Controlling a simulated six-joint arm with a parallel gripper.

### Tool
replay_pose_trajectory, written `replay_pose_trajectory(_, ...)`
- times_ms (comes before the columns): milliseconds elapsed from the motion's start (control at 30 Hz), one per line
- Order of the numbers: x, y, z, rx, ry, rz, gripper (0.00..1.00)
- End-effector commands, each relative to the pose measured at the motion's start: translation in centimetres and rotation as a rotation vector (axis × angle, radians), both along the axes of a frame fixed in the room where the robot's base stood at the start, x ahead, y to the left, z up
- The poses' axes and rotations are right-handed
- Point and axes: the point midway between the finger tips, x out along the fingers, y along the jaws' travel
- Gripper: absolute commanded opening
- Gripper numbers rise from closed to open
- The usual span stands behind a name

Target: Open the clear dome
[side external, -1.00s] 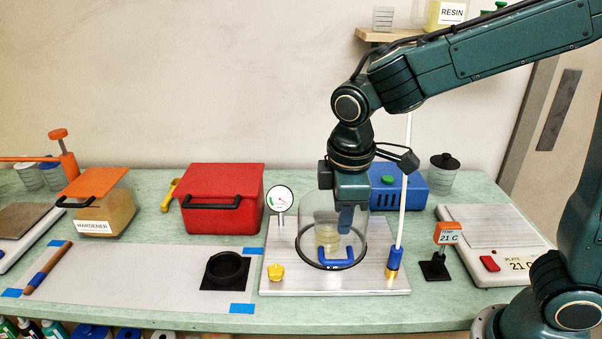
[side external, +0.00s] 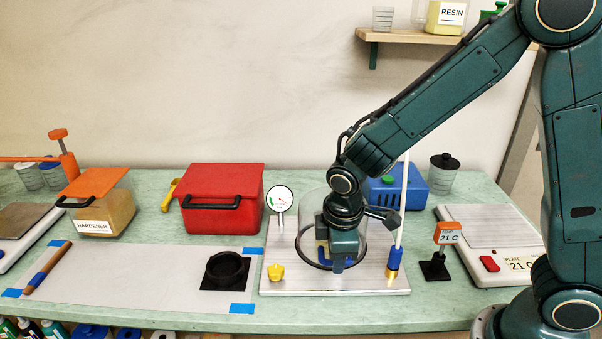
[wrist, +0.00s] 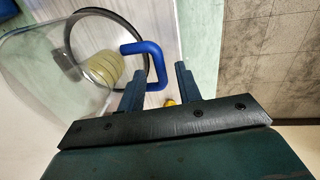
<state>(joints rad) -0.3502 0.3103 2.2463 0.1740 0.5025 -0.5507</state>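The clear dome (side external: 314,204) stands down on the pale metal base plate (side external: 300,284), with a dark ring round its foot. In the wrist view the dome (wrist: 45,60) is at the left, with a yellowish ribbed stack (wrist: 103,69) inside. The blue U-shaped handle (wrist: 157,55) sticks out from its rim. My gripper (wrist: 158,82) is open, its two fingers apart, with the handle's near end at the gap between them. Contact cannot be told. In the side view my gripper (side external: 337,264) is low at the dome's front and hides part of the handle.
A yellow knob (side external: 275,272), a round gauge (side external: 280,199) and a white rod with a blue and gold foot (side external: 395,262) stand around the dome. A temperature stand (side external: 436,262) is right of the plate. A blue box (side external: 412,182) is behind.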

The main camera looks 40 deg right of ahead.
Motion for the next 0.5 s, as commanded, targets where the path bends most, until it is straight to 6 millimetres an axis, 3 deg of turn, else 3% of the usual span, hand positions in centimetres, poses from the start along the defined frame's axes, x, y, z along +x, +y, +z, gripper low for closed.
replay_pose_trajectory(400,0.05,-0.07,-0.56,0.0,0.0,0.0,0.34)
replay_pose_trajectory(433,0.06,-0.07,-0.56,0.0,0.0,0.0,0.32)
replay_pose_trajectory(500,0.05,-0.07,-0.55,0.0,0.0,0.0,0.19)
